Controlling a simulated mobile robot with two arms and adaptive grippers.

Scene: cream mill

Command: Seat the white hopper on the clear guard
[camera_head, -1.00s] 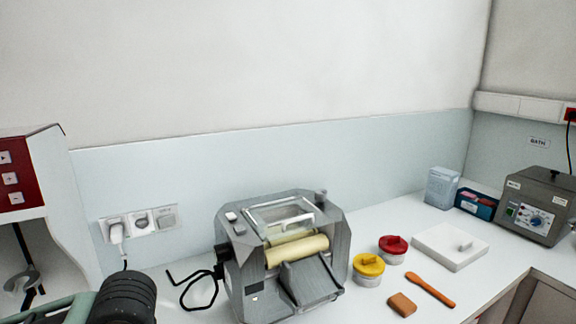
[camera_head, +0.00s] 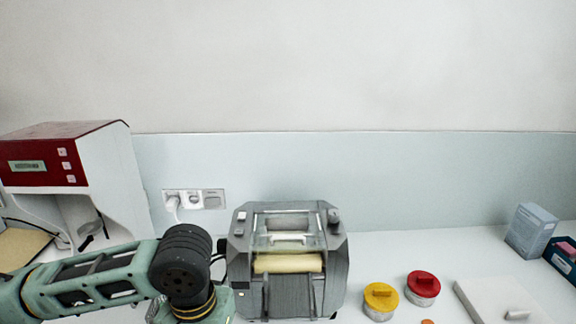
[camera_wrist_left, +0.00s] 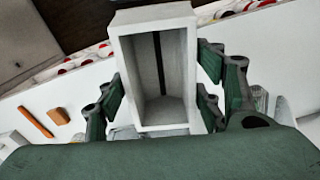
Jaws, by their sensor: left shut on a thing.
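The white hopper (camera_wrist_left: 121,55) is an open rectangular box. In the left wrist view my left gripper (camera_wrist_left: 160,95) is shut on it, with dark green fingers on both sides of the box. The hopper does not show in the head view. There my left arm comes in from the left, and its gripper is below the frame. The clear guard (camera_head: 288,240) is on top of the grey mill (camera_head: 334,270), above a cream roller (camera_head: 288,264). No hopper stands on the guard. My right gripper is not in view.
A yellow-lidded jar (camera_head: 380,299) and a red-lidded jar (camera_head: 422,287) stand right of the mill. A white slab (camera_head: 497,303) and a pale box (camera_head: 531,230) are farther right. A red and white machine (camera_head: 108,180) stands left. The wall socket (camera_head: 195,199) is behind my arm.

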